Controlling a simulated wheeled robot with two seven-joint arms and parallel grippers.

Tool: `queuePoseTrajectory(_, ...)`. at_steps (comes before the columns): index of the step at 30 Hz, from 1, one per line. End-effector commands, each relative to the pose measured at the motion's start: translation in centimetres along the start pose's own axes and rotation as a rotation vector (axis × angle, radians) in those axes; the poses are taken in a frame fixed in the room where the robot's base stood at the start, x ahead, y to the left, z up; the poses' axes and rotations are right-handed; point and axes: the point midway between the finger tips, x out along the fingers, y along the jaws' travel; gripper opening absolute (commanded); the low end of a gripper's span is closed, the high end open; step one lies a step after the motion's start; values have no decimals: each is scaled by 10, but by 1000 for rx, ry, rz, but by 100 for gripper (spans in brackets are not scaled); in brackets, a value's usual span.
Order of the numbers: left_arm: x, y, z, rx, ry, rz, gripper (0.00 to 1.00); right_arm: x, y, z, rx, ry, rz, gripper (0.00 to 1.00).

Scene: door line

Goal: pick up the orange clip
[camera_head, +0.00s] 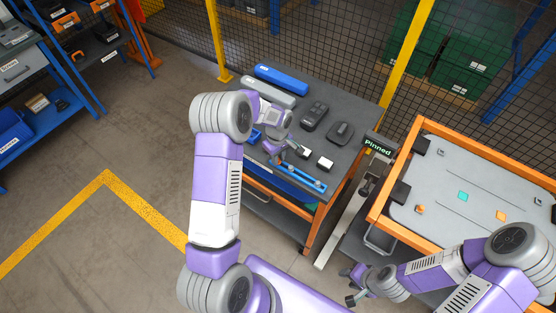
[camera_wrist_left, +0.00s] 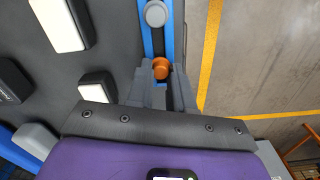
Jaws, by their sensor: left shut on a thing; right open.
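The orange clip (camera_wrist_left: 161,69) shows in the left wrist view as a small rounded piece between my left fingertips, over the blue rail (camera_wrist_left: 147,43). My left gripper (camera_wrist_left: 161,82) is shut on it; the fingers hide its sides. I cannot tell whether the clip still touches the rail. In the head view my left gripper (camera_head: 274,156) is low over the dark cart top, at the left end of the blue rail (camera_head: 303,180), and the clip is hard to make out there. My right gripper (camera_head: 349,286) is open and empty, low beside the orange-framed table.
The cart top (camera_head: 295,117) also holds a blue case (camera_head: 281,79), a grey case (camera_head: 268,92), dark devices (camera_head: 314,116) and white-topped blocks (camera_head: 325,164). A "Pinned" sign (camera_head: 378,146) stands between the cart and the orange-framed table (camera_head: 455,185). Mesh fencing rises behind.

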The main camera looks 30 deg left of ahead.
Motion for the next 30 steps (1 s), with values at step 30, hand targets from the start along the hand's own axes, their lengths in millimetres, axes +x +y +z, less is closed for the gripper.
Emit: queuePoseTrajectory(30,-100,0,0,0,0,0,0,1,0,0,0,0,0,43)
